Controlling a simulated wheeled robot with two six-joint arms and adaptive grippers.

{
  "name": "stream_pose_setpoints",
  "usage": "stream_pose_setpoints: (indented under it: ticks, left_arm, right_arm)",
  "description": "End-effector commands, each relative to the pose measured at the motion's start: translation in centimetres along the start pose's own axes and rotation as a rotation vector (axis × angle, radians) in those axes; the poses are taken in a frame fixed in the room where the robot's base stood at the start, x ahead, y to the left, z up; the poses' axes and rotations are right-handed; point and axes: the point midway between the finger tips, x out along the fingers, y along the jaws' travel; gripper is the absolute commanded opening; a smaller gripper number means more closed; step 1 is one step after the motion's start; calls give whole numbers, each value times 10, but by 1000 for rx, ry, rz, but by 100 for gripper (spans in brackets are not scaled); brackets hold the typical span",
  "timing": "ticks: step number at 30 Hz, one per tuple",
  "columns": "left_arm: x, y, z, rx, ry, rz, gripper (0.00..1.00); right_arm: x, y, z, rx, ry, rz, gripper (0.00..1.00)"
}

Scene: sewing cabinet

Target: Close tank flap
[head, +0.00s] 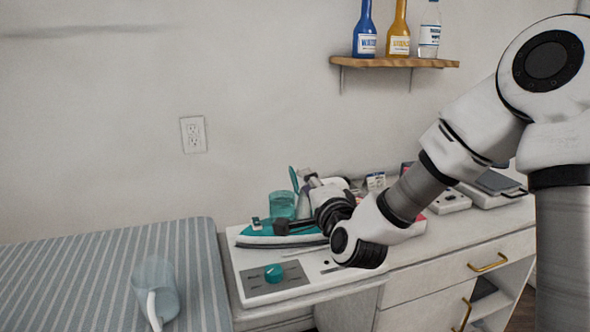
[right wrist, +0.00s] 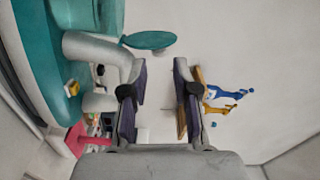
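The steam iron (head: 255,238), teal and white, lies on the white panel on the cabinet top. Its teal tank flap (head: 293,179) stands up, tilted open, above the iron. In the right wrist view the flap (right wrist: 149,40) is a teal oval ahead of the gripper, near the left finger's tip and apart from it. My right gripper (head: 300,204) is beside the iron, its arm coming from the right. In the right wrist view its two fingers (right wrist: 158,82) are spread with nothing between them. The gripper hides part of the iron. My left gripper is not in view.
A teal knob (head: 273,273) sits on the panel. A clear jug (head: 155,288) rests on the striped board (head: 60,270) at left. Bottles stand on a wall shelf (head: 395,62).

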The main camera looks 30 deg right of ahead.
Motion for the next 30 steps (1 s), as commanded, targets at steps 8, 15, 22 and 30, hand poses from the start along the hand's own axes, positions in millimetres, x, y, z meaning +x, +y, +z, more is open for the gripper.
stream_pose_setpoints:
  ticks: [8,15,22,30]
  left_arm:
    - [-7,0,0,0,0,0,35]
    - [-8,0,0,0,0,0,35]
    - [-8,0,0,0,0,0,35]
    - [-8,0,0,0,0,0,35]
  right_arm:
    - [52,0,0,-2,1,1,29]
    - [65,1,0,-1,-1,2,29]
    - [65,1,0,-1,-1,2,0]
    - [65,1,1,-8,-1,2,0]
